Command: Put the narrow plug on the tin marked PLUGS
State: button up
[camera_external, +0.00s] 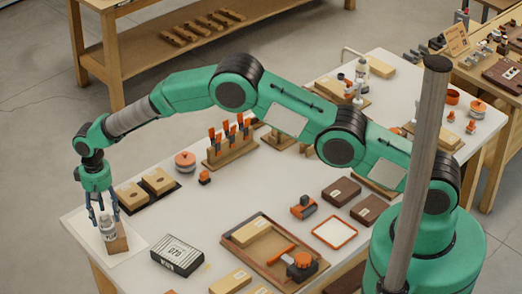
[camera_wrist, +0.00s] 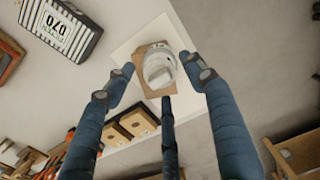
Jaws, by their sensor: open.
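My gripper (camera_external: 105,207) is at the far left of the bench, pointing down, with its fingers apart. In the wrist view my gripper (camera_wrist: 162,82) has its fingers spread around a pale round-topped object (camera_wrist: 158,66). In the external view this object (camera_external: 108,230) is a small whitish cylinder with a dark label, upright beside or against a brown wooden block (camera_external: 121,241). Whether the fingers touch it I cannot tell. I cannot make out a narrow plug or read the word PLUGS on any tin.
A white sheet (camera_external: 134,248) lies under the block. A black-and-white striped box (camera_external: 177,256) marked 070 lies to the right; it also shows in the wrist view (camera_wrist: 62,27). Two tan blocks (camera_external: 158,181) lie behind. A wooden tray (camera_external: 238,253) and a rack of orange-handled tools (camera_external: 230,155) stand further right.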

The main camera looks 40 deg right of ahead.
aim_at(104, 214)
notch_tip(104, 214, up, 11)
dwell(0.5)
dwell(0.6)
jog(key=shift+r, duration=0.1)
